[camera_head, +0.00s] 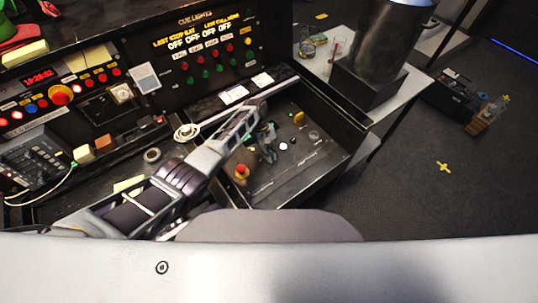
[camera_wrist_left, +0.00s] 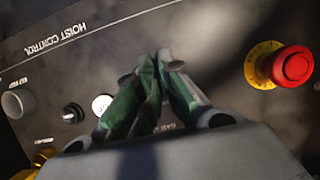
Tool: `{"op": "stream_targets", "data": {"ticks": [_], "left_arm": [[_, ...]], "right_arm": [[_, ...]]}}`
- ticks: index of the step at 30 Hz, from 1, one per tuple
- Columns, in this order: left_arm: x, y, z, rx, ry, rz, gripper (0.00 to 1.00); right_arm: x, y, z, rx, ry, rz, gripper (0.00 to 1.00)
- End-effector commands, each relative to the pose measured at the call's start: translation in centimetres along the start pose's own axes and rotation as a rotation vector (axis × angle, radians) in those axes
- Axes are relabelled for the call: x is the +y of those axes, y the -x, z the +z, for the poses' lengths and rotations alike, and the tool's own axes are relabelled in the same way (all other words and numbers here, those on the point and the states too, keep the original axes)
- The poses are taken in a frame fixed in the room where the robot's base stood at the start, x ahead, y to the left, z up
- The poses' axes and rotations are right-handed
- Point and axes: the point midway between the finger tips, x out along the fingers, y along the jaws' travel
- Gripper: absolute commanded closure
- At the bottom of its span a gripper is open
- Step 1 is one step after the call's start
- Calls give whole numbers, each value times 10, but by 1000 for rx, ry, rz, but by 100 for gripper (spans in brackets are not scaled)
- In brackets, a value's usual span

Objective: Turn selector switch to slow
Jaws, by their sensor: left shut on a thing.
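The hoist control panel (camera_head: 290,180) is a dark box face inside the console; in the left wrist view its "HOIST CONTROL" lettering appears upside down on the panel (camera_wrist_left: 150,28). My left gripper (camera_head: 268,153) reaches down to it. In the left wrist view, my left gripper's green-padded fingers (camera_wrist_left: 160,62) are nearly together at the panel. They are shut on a small part, apparently the selector switch, which the fingers hide. Its slow marking and its setting cannot be read. My right gripper is not in view.
A red emergency button (camera_wrist_left: 293,66) on a yellow ring stands beside the fingers. A white button (camera_wrist_left: 101,104), a black knob (camera_wrist_left: 72,112) and a grey knob (camera_wrist_left: 17,102) are on the other side. The cue lights panel (camera_head: 205,45) rises behind. A metal cylinder (camera_head: 388,40) stands at right.

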Motion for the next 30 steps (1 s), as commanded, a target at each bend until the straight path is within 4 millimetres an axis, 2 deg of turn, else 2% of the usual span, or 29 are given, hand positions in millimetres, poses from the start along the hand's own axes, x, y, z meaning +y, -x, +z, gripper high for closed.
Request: {"op": "stream_targets", "data": {"ticks": [5, 6, 11, 23, 30], "left_arm": [[-1, -1, 0, 0, 1, -1, 100], [-1, -1, 0, 0, 1, -1, 91], [-1, -1, 0, 0, 1, -1, 71], [0, 1, 0, 1, 1, 0, 71], [0, 15, -1, 1, 1, 2, 71]], "right_arm": [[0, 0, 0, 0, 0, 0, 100], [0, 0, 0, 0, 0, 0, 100], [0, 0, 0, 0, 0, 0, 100], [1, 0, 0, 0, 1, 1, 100], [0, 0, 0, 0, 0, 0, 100]]}}
